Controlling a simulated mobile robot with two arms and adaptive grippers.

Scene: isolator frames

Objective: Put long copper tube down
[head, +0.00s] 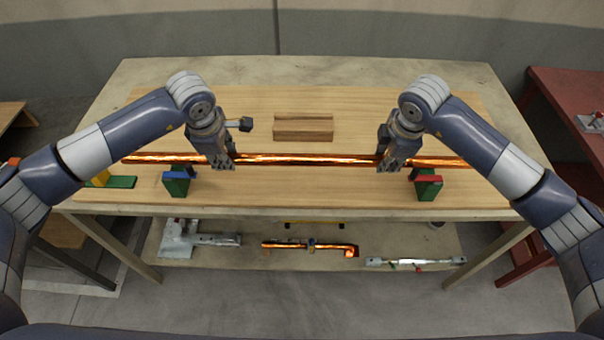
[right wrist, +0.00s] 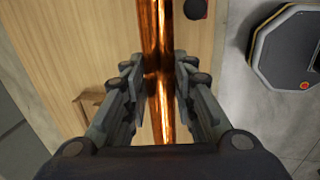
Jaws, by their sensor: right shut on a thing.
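The long copper tube (head: 305,159) is shiny orange and runs level from left to right above the wooden board. My right gripper (head: 388,162) is shut on the tube right of its middle; in the right wrist view the tube (right wrist: 152,45) passes between the fingers (right wrist: 158,82). My left gripper (head: 222,163) is at the tube left of its middle, but whether its fingers close on it is unclear. A green support with a blue top (head: 176,182) and a green support with a red top (head: 428,185) stand nearer than the tube; I cannot tell whether they touch it.
A wooden block (head: 303,128) lies on the board (head: 300,190) behind the tube. A green and yellow piece (head: 112,181) lies at the left. The lower shelf (head: 228,259) holds metal parts and a short copper piece (head: 310,246). A red table (head: 570,110) stands at right.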

